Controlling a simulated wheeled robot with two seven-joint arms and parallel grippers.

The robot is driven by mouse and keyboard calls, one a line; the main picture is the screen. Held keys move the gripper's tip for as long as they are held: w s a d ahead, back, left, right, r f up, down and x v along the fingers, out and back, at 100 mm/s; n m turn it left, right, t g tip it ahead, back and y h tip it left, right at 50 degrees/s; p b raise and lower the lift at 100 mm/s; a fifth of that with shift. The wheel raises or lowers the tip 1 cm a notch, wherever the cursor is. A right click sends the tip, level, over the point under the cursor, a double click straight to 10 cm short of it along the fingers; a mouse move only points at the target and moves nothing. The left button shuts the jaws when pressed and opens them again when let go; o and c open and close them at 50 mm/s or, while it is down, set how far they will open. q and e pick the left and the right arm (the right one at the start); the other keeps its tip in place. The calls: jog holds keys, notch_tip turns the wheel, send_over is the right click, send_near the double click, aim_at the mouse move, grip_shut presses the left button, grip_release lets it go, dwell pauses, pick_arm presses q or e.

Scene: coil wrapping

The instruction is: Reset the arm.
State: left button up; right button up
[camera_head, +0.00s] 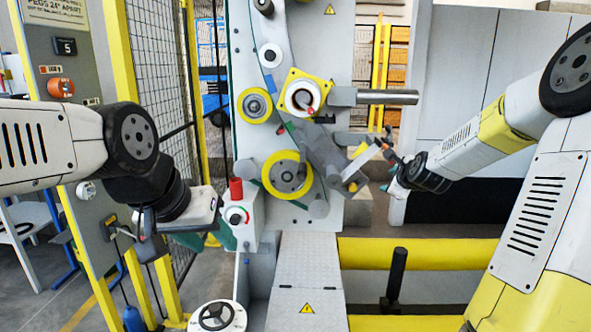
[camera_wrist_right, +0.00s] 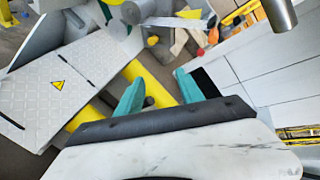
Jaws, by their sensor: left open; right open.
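My left gripper (camera_head: 208,238) is in the left half of the head view, pointing down beside the small control box with the red button. Its teal fingers are partly hidden by the wrist, and I see nothing held in it. My right gripper (camera_head: 388,180) is at the right of the wrapping machine (camera_head: 328,60), near the machine's lower arm. In the right wrist view its two teal fingers (camera_wrist_right: 158,92) stand apart with nothing between them.
A steel shaft (camera_head: 390,97) juts right from the machine. The control box (camera_head: 241,215) carries a red button (camera_head: 236,188). A tread-plate cover (camera_head: 306,280) and yellow horizontal bars (camera_head: 415,253) are low in front. A yellow-framed mesh fence (camera_head: 160,60) stands left.

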jog(key=s+a+r+n+g, duration=0.2)
jog(key=s+a+n, duration=0.5)
jog(key=a+n, duration=0.1)
jog(key=s+a+r+n+g+y, duration=0.1)
jog(key=s+a+n+g, duration=0.1)
jog(key=s+n, duration=0.6)
jog(key=s+a+r+n+g+y, duration=0.1)
jog(key=s+a+n, duration=0.3)
jog(key=s, duration=1.7)
jog(key=n+g, duration=0.1)
jog(key=n, duration=0.3)
jog(key=shift+r+n, duration=0.2)
jog(key=shift+n, duration=0.1)
